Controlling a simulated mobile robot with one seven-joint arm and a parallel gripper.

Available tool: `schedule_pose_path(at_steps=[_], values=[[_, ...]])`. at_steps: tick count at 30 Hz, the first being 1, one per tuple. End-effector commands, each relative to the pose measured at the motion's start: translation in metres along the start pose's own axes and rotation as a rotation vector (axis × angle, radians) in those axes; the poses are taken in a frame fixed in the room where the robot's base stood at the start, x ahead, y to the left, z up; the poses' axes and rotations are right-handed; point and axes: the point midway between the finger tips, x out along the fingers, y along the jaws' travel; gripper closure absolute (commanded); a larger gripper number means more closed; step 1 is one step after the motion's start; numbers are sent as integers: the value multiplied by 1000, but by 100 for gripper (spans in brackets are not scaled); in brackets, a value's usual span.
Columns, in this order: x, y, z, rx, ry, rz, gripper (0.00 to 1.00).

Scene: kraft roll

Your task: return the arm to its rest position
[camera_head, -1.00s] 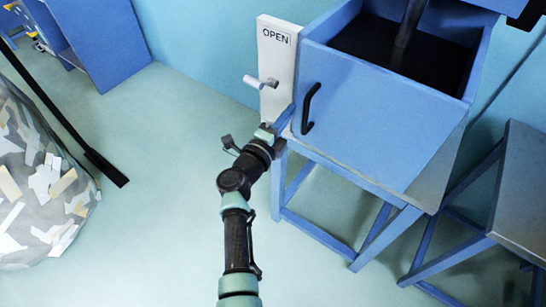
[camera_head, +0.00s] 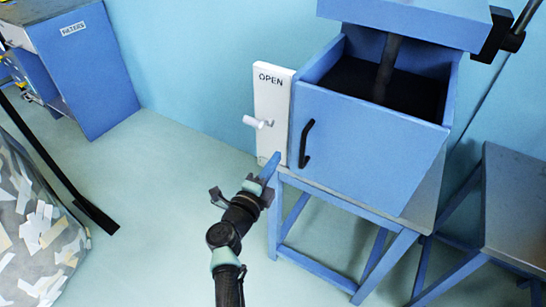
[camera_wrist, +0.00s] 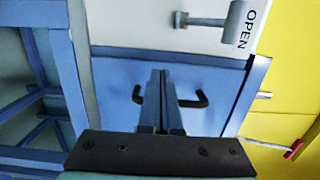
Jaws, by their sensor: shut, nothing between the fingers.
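My arm reaches up from the bottom of the head view, bent at its dark joints. My gripper (camera_head: 270,167) is at its end, with its blue fingers together and nothing between them. In the head view it appears just left of the blue box (camera_head: 365,150), low by the white panel (camera_head: 271,112); whether it touches anything there cannot be told. In the wrist view the shut fingers (camera_wrist: 160,98) point toward the box's blue front and hide the middle of its black handle (camera_wrist: 190,101). The handle also shows in the head view (camera_head: 306,144).
The panel reads OPEN and has a white lever (camera_head: 256,122). The open-topped box stands on a blue-legged table (camera_head: 350,203). A second table (camera_head: 515,205) is at right, a blue cabinet (camera_head: 82,75) at back left, a scrap-filled bag (camera_head: 35,225) at left. Floor between is clear.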

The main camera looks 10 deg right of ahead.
Motion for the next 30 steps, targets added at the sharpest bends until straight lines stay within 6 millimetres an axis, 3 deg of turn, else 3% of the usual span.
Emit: schedule_pose_path(at_steps=[3,10,15,23,26,29,30], values=[[-32,-3,5,-5,-8,3,100],[-72,0,10,-3,-6,3,100],[-85,1,10,-3,-4,3,100],[-85,-2,12,-1,-7,-4,100],[-80,-25,19,0,-35,-49,100],[-72,-76,34,-8,-93,-152,100],[-70,-104,40,-17,-122,-208,100]])
